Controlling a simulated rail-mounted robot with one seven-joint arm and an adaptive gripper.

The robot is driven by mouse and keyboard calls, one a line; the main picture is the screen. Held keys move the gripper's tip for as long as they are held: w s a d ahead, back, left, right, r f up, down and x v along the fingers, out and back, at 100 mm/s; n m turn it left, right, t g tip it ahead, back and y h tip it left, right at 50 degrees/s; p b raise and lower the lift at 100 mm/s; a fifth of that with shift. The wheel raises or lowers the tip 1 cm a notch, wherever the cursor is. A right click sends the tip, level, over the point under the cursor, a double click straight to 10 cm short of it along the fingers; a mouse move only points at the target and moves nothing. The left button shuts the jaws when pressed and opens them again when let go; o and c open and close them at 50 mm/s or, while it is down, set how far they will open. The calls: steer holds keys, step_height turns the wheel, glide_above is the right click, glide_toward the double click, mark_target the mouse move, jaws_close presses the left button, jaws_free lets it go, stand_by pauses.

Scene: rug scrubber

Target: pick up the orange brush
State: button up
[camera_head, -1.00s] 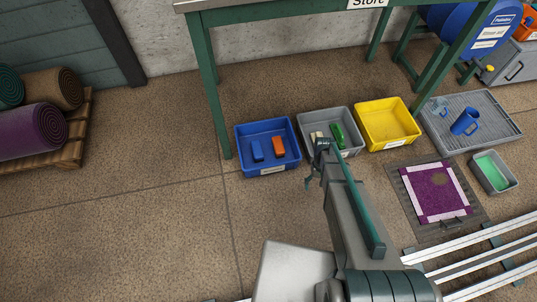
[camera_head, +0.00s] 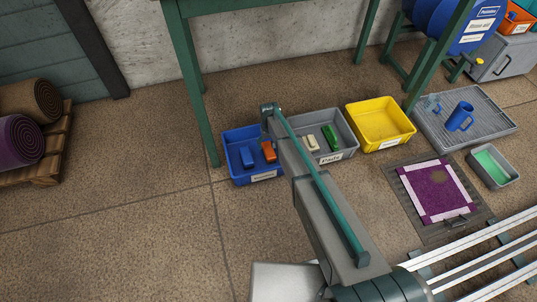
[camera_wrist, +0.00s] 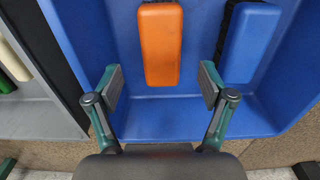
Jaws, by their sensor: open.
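The orange brush (camera_head: 268,152) lies in the blue tub (camera_head: 236,176), to the right of a blue brush (camera_head: 247,158). In the wrist view the orange brush (camera_wrist: 161,45) is ahead of my gripper (camera_wrist: 160,85), roughly centred between its fingers. The fingers are open and empty, and they do not touch the brush.
A blue brush (camera_wrist: 248,42) lies close beside the orange one. A grey tub (camera_head: 350,124) with a cream brush (camera_head: 311,144) and a green brush (camera_head: 331,137) adjoins the blue tub. A yellow tub (camera_head: 380,124) stands beyond. Green table legs (camera_head: 196,90) rise behind.

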mark_target(269, 149)
steer(key=shift+a+f+b, duration=0.1)
steer(key=shift+f+b, duration=1.45)
steer(key=shift+f, duration=1.25)
steer(key=c, duration=1.3)
steer(key=shift+r, duration=0.15)
